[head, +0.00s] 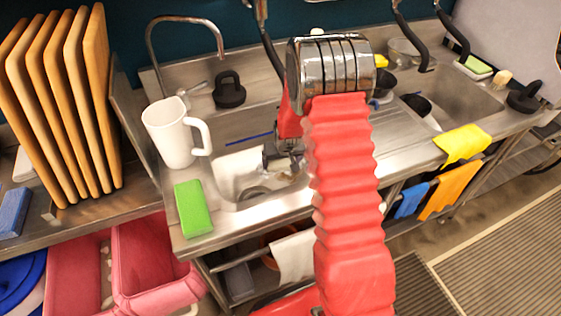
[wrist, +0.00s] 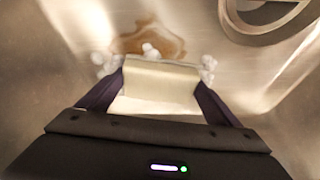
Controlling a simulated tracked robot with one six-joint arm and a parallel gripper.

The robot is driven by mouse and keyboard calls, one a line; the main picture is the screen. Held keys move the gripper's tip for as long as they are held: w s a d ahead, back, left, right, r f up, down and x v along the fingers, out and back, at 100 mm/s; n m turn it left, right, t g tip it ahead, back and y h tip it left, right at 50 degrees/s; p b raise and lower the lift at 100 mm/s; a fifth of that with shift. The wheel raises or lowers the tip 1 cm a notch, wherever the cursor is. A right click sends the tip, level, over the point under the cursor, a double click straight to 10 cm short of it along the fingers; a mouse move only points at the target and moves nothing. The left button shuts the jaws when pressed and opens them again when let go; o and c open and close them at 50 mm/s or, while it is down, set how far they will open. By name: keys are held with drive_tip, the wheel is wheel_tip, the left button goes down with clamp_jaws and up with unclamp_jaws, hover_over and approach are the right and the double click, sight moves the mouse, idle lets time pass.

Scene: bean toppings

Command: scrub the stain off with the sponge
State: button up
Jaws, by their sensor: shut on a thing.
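In the wrist view, my gripper (wrist: 160,86) is shut on a pale cream sponge (wrist: 162,76), with one dark finger on each side of it. A brown stain (wrist: 168,42) lies on the metal of the sink just beyond the sponge's far edge. White foam blobs (wrist: 150,51) sit by the stain and at both sides of the sponge. In the head view, my gripper (head: 282,160) is low in the left sink basin (head: 228,198), partly behind my red arm.
A round drain ring (wrist: 275,20) is at the upper right of the wrist view. In the head view, a white pitcher (head: 172,135) and a green block (head: 193,208) stand on the counter left of the basin. A tap (head: 190,22) arches behind. A yellow cloth (head: 462,143) hangs over the front edge.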

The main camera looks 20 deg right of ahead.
sight(289, 179)
drive_tip(key=shift+s+r, duration=0.15)
drive_tip(key=shift+s, duration=1.55)
drive_tip(key=shift+s, duration=0.15)
drive_tip(key=shift+s, duration=1.3)
drive_tip(key=shift+s+a+f, duration=0.1)
drive_tip(key=shift+s+f, duration=0.25)
drive_tip(key=shift+s, duration=0.05)
drive_tip(key=shift+d+r, duration=0.15)
drive_tip(key=shift+d, duration=1)
drive_tip(key=shift+w+r, duration=0.2)
drive_tip(key=shift+w, duration=0.05)
drive_tip(key=shift+w, duration=1.55)
